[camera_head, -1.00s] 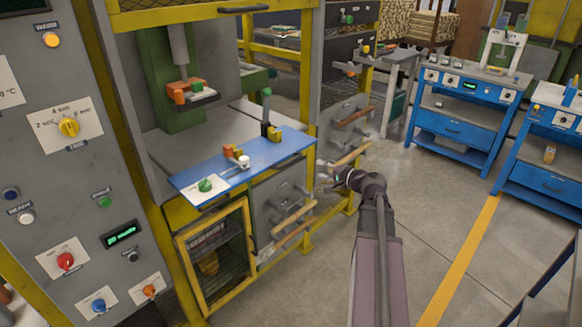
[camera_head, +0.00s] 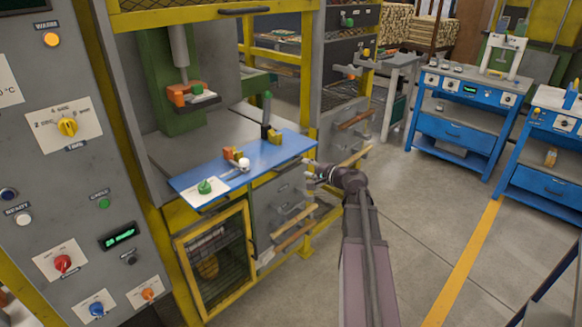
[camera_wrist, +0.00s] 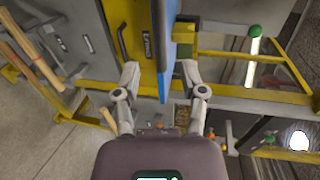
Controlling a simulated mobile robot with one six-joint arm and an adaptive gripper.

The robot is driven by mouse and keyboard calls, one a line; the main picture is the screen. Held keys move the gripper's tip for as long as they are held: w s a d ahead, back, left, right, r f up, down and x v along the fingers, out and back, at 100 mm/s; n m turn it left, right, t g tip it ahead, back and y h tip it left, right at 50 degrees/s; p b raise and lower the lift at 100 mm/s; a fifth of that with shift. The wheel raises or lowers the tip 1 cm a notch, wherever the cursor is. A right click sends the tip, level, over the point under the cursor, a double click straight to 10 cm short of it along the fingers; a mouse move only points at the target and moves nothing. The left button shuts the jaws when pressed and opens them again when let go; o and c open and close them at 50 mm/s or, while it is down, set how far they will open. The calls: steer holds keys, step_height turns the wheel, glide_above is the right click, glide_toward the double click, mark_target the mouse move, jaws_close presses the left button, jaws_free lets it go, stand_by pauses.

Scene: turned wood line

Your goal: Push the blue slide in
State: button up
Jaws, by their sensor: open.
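The blue slide (camera_head: 270,158) is a flat blue plate that sticks out of the press frame. A white card with a green knob (camera_head: 205,187), a white-topped knob (camera_head: 243,164) and small orange and yellow blocks sit on it. My gripper (camera_head: 312,174) is at the right end of the slide, close to its edge. In the wrist view my gripper (camera_wrist: 160,75) is open and empty, and the blue slide (camera_wrist: 162,60) shows edge-on between its two fingers. I cannot tell whether they touch it.
Grey drawers with wooden handles (camera_head: 293,235) and a yellow mesh cage (camera_head: 215,260) are below the slide. A yellow post of the press frame (camera_head: 309,80) stands behind. A grey control panel (camera_head: 60,150) is at left. Open floor (camera_head: 420,215) lies to the right.

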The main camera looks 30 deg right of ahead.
mark_target(293, 164)
steer(key=b+x, duration=0.1)
steer(key=x, duration=0.6)
steer(key=shift+w, duration=0.15)
